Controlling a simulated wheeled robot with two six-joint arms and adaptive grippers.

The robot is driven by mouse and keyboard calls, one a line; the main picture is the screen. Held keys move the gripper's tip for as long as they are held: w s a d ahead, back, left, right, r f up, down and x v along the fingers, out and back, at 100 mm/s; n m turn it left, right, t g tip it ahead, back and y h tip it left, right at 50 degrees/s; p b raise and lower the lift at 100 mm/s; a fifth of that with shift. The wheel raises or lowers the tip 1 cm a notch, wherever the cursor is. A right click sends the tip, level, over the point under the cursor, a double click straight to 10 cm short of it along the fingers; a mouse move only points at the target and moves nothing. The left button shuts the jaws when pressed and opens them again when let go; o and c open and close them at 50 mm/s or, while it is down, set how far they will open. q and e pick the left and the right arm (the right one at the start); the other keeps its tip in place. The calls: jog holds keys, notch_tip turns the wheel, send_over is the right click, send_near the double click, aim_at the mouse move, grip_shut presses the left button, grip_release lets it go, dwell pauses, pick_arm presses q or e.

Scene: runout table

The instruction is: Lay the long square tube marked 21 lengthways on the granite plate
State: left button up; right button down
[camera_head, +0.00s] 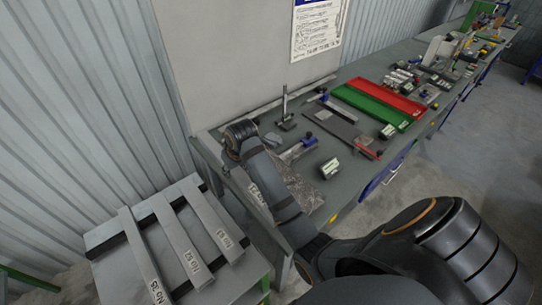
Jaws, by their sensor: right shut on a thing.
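A long pale square tube (258,194) with a marking I cannot fully read slants along the near left edge of the bench, partly hidden by my arm. My right arm reaches in from the lower right and bends back up to its end. My right gripper (232,162) is at the bench's left end, shut on this tube; its fingers are mostly hidden. A mottled grey surface (308,192), possibly the granite plate, lies on the bench just right of my arm and is partly covered by it. My left gripper is not in view.
Several square tubes with other numbers, such as this one (181,243), lie on a low stand at left. The bench (350,182) bears a small labelled block (330,168), an upright gauge (286,112), and green (370,107) and red (391,99) strips. A wall stands behind.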

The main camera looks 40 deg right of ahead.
jog(key=shift+w+d+r+p, duration=0.2)
jog(key=shift+w+d+r, duration=0.1)
jog(key=shift+r, duration=0.2)
jog(key=shift+w+d+r+p, duration=0.2)
jog(key=shift+d+r, duration=0.1)
jog(key=shift+r, duration=0.15)
jog(key=shift+w+d+f, duration=0.1)
jog(key=shift+w+d, duration=0.05)
jog(key=shift+d, duration=0.15)
jog(key=w+d+f+b, duration=0.1)
jog(key=d+f+b, duration=0.2)
jog(key=d, duration=0.1)
jog(key=w+d+f+b, duration=0.1)
jog(key=d+f+b, duration=0.2)
jog(key=d, duration=0.1)
jog(key=w+d+f+b, duration=0.1)
jog(key=d+f+b, duration=0.2)
jog(key=d+f, duration=0.1)
jog(key=shift+d, duration=0.5)
pick_arm(q)
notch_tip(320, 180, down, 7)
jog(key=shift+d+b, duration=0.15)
jog(key=shift+b, duration=0.15)
pick_arm(e)
jog(key=shift+w+d+r, duration=0.1)
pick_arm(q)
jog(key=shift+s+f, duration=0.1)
